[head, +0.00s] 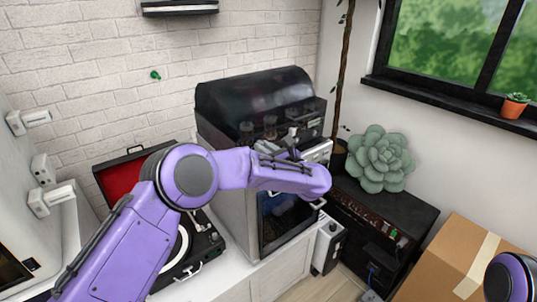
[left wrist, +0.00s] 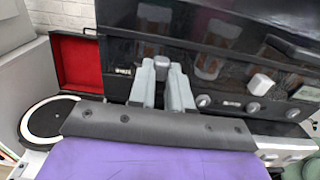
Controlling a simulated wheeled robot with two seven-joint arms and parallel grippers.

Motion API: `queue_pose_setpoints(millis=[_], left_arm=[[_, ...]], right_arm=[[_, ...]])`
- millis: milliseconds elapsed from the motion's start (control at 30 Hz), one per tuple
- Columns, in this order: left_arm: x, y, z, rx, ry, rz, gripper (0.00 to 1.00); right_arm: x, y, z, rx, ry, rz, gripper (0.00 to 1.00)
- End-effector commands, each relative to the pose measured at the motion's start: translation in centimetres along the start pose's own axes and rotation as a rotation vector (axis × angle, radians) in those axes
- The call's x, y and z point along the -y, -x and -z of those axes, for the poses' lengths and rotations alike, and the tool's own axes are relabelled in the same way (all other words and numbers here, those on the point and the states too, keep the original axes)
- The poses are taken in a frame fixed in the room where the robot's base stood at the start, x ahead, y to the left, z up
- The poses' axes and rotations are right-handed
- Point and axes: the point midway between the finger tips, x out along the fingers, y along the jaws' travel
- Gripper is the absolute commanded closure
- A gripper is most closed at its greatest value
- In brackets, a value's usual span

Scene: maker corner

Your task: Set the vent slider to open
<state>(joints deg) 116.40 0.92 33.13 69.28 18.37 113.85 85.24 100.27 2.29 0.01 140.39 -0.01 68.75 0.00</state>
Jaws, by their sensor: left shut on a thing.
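The vent slider appears to be the small grey knob (left wrist: 161,62) on the machine's dark front panel in the left wrist view. My left gripper (left wrist: 162,78) is shut on this knob, with one pale grey finger on each side of it. In the head view my left gripper (head: 291,138) is at the front of the black-topped machine (head: 255,98), partly hidden by my purple forearm. The slider's track and any open mark cannot be read. My right gripper is out of view; only a purple part of that arm shows at the lower right.
Several round knobs (left wrist: 253,107) and a pale square knob (left wrist: 261,84) are to the right on the panel. An open red-lined case (head: 127,178) and a turntable (head: 183,245) stand left of the machine. A succulent (head: 380,158) and a cardboard box (head: 452,262) are at the right.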

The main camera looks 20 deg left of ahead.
Motion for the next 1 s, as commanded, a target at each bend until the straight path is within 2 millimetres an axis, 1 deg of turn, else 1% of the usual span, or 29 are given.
queue_pose_setpoints(millis=[67,100,133,167,433,533,567,800,900,1000], left_arm=[[0.2,0.0,-0.3,0.003,0.001,0.006,1.00],[0.2,0.0,-0.3,0.003,0.001,0.006,0.72],[0.2,0.0,-0.3,0.003,0.001,0.006,0.62],[0.2,0.0,-0.3,0.003,0.001,0.006,0.55],[0.0,0.0,-0.1,0.001,0.001,0.001,0.55],[0.1,0.9,0.0,0.002,0.001,0.003,0.55],[0.1,1.4,0.0,0.002,0.001,0.004,0.55],[0.3,7.2,0.2,0.004,0.001,0.007,0.55],[0.3,9.1,0.1,0.004,-0.001,0.007,0.55],[0.3,10.2,0.0,0.004,0.000,0.006,0.55]], right_arm=[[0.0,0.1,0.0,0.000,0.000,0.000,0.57],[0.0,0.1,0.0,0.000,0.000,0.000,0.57],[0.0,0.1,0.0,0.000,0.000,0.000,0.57],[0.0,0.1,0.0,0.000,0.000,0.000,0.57],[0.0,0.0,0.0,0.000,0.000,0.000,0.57],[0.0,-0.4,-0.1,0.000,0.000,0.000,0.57],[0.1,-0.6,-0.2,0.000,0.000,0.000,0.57],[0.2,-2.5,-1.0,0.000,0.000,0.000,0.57],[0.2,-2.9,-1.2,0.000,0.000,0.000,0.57],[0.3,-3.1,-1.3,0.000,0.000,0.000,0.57]])
